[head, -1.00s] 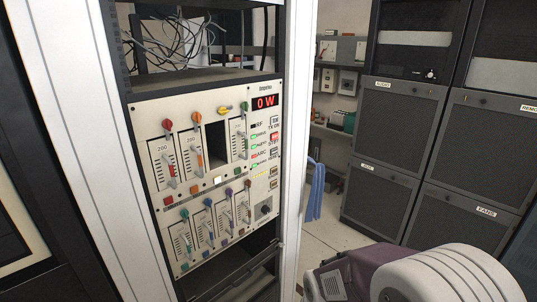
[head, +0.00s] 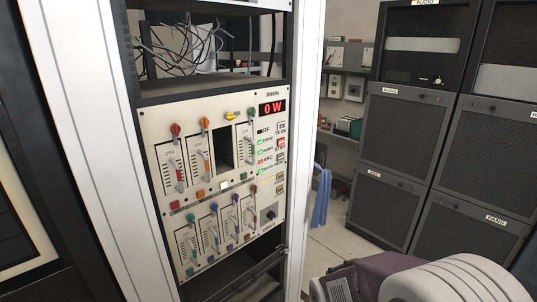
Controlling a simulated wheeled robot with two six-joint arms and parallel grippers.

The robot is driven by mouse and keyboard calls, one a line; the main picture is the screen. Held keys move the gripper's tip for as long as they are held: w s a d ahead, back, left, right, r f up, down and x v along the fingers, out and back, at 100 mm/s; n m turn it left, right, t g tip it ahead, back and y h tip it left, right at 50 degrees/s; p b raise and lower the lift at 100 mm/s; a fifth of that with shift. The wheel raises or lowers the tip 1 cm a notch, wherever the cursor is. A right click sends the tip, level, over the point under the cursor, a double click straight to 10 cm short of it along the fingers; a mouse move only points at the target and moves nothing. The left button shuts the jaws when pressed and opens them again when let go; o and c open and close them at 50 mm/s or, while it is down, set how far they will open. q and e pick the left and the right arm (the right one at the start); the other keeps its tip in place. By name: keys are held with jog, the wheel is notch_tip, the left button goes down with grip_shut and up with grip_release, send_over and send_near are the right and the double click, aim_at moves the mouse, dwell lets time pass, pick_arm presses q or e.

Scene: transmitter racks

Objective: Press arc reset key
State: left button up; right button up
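The transmitter panel (head: 211,262) is a cream front plate in the open rack, with a red "0 W" display (head: 272,107) at its upper right. Below the display is a column of status lamps; the ARC lamp (head: 260,161) is lit red and others are green. Right of the lamps is a column of small square keys: a pale TX ON key (head: 281,128), a red-lit key (head: 281,143), and a pale key (head: 280,158) beside the ARC lamp. That key's lettering is too small to read. Neither of my grippers is in view.
The panel has several coloured-knob sliders and a dark open slot (head: 224,151). Loose wires (head: 190,42) hang in the bay above. A white rack post (head: 305,120) stands right of the keys. Dark cabinets (head: 405,140) and blue cloth or cable (head: 321,197) are beyond, with floor between.

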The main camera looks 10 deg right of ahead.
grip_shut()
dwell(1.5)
